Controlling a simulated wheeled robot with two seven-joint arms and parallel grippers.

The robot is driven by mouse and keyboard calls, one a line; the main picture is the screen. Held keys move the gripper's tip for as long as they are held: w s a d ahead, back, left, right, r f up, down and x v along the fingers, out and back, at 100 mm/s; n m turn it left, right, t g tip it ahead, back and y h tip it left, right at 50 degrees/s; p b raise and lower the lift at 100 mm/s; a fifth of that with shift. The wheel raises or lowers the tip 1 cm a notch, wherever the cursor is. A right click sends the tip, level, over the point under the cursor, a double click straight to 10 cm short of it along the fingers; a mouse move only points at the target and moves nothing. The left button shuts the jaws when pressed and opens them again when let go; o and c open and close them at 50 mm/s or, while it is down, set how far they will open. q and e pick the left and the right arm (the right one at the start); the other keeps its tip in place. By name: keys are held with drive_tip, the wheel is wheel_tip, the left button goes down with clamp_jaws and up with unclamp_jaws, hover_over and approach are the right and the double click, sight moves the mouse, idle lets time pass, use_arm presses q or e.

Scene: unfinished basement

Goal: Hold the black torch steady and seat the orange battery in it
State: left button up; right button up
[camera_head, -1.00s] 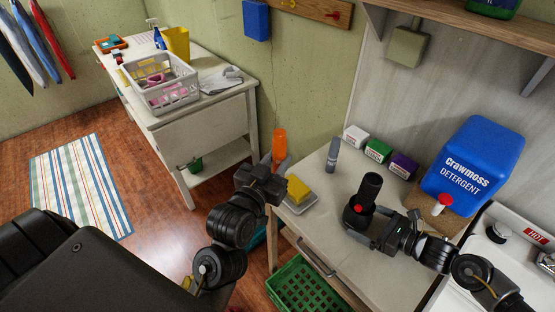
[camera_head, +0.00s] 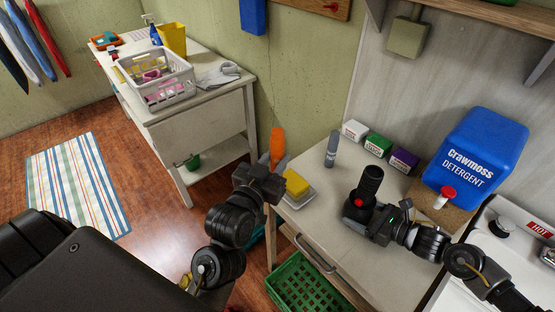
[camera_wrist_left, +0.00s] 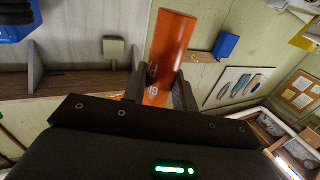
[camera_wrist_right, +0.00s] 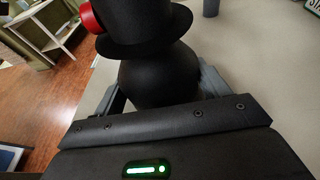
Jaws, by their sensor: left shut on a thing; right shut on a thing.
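The orange battery (camera_head: 277,146) is a cylinder held upright in my left gripper (camera_head: 275,165), which is shut on its lower part. The battery also shows in the left wrist view (camera_wrist_left: 170,52), between the fingers. The black torch (camera_head: 369,183) stands upright on the counter, with a red button (camera_head: 359,203) on its side. My right gripper (camera_head: 362,216) is shut on the torch's rounded lower part, seen in the right wrist view (camera_wrist_right: 155,78). The battery is apart from the torch, to its left. The inside of the torch is hidden.
A yellow sponge (camera_head: 296,183) lies on a dish at the counter's left edge. A grey marker-like tube (camera_head: 332,149) and small boxes (camera_head: 378,145) stand behind the torch. A blue detergent jug (camera_head: 474,155) stands at right. The counter's front middle (camera_head: 345,250) is clear.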

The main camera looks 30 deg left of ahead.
use_arm(q)
drive_tip(key=w+d+r+m+g+h, duration=0.1)
drive_tip(key=w+d+r+m+h, duration=0.3)
drive_tip(key=d+r, duration=0.55)
drive_tip(key=w+d+r+m+g+h, duration=0.25)
drive_tip(key=d+r+h, duration=0.35)
drive_tip(key=d, duration=0.6)
wheel_tip(320, 180, down, 9)
drive_tip(key=shift+w+f+t+y, duration=0.2)
drive_tip(key=shift+w+t+y, duration=0.2)
drive_tip(key=shift+t, duration=0.05)
drive_tip(key=shift+d+f+n, duration=0.1)
drive_tip(key=shift+f+n, duration=0.15)
drive_tip(key=shift+f, duration=0.1)
drive_tip(key=shift+f, duration=0.25)
drive_tip(key=o, duration=1.1)
drive_tip(key=shift+c, duration=0.2)
